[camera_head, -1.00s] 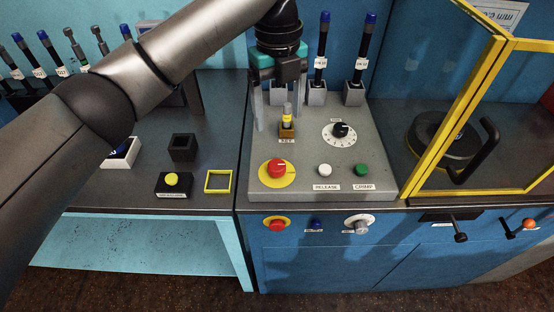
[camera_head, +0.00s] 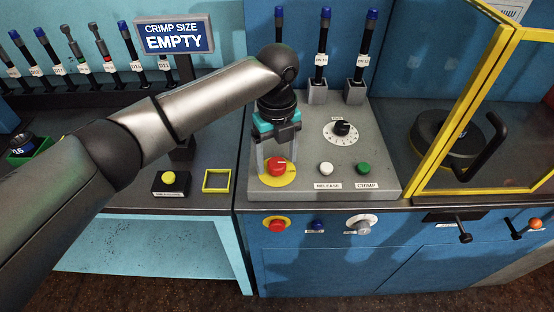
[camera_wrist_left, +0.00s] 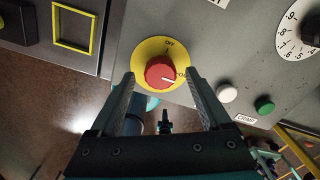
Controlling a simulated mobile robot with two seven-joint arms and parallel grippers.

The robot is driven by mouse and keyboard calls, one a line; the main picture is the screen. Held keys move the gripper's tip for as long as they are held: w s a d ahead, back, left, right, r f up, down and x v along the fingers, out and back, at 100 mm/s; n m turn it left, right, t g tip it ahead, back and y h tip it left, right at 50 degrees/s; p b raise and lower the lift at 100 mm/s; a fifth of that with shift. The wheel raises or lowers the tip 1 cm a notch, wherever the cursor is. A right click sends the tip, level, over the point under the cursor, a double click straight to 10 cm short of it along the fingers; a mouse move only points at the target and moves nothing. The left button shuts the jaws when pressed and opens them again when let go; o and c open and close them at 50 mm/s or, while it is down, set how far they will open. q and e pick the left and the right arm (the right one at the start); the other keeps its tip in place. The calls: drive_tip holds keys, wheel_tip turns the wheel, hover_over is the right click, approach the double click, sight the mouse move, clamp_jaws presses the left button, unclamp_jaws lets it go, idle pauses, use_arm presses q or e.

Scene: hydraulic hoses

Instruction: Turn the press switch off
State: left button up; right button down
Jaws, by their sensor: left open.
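The press switch is a red knob (camera_head: 277,166) on a yellow disc at the front left of the grey control panel (camera_head: 230,195). In the left wrist view the red knob (camera_wrist_left: 160,73) shows a white mark pointing right towards the ON label, with OFF printed at the top of the yellow disc (camera_wrist_left: 150,47). My left gripper (camera_head: 278,170) is open and points down over the knob. In the wrist view its fingers (camera_wrist_left: 160,78) stand apart on either side of the knob; I cannot tell whether they touch it. My right gripper is not in view.
White release (camera_head: 325,169) and green crimp (camera_head: 364,168) buttons lie right of the switch, with a dial (camera_head: 341,130) behind. A yellow-framed guard (camera_head: 458,100) stands right. A yellow button box (camera_head: 171,183) is left. A sign (camera_head: 174,36) reads CRIMP SIZE EMPTY.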

use_arm(q)
drive_tip(key=shift+f, duration=0.35)
drive_tip(key=shift+c, duration=0.3)
clamp_jaws()
